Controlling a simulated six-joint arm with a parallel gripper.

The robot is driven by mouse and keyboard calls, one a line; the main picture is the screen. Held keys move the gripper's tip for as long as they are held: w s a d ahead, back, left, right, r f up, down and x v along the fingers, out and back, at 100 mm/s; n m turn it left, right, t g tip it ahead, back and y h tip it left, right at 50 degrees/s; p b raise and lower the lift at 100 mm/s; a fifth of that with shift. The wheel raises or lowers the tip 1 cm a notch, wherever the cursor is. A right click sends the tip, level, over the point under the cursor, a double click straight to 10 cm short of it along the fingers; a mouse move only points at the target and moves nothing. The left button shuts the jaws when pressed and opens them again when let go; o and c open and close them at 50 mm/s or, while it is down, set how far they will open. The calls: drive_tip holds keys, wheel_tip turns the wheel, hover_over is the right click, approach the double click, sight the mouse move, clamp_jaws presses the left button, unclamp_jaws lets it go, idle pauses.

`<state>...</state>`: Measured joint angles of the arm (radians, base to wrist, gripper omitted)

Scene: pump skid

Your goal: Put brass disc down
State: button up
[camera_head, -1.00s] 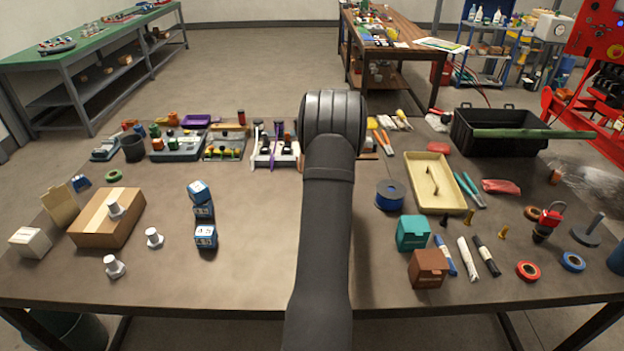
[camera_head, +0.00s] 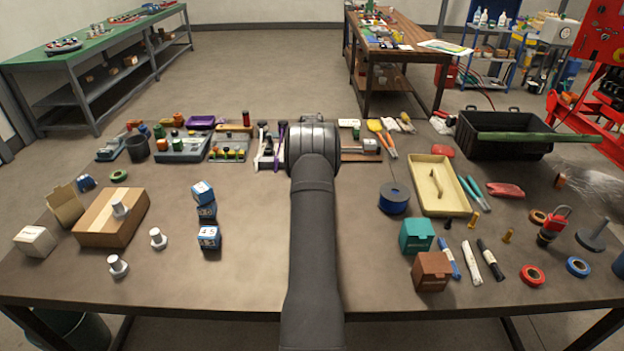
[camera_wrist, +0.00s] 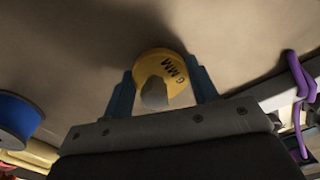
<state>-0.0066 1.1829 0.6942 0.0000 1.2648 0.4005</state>
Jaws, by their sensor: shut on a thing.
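Bare brown table surface fills the view beyond the disc, with a soft shadow close by; I cannot tell whether the disc touches the table. In the head view my own arm hides the gripper and the disc.
A blue spool (camera_head: 394,197) stands right of my arm, near a yellow tray (camera_head: 421,198). Stacked blue-and-white boxes (camera_head: 208,237) and a cardboard box (camera_head: 95,222) stand to the left. Fixtures (camera_head: 181,149) line the back. The table between the stacked boxes and my arm is bare.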

drive_tip(key=shift+f, duration=0.1)
drive_tip(key=o, duration=1.1)
drive_tip(key=shift+c, duration=0.2)
wheel_tip(320, 180, up, 11)
drive_tip(key=shift+r, duration=0.45)
drive_tip(key=shift+c, duration=0.7)
drive_tip(key=shift+r, duration=0.2)
drive_tip(key=c, duration=0.5)
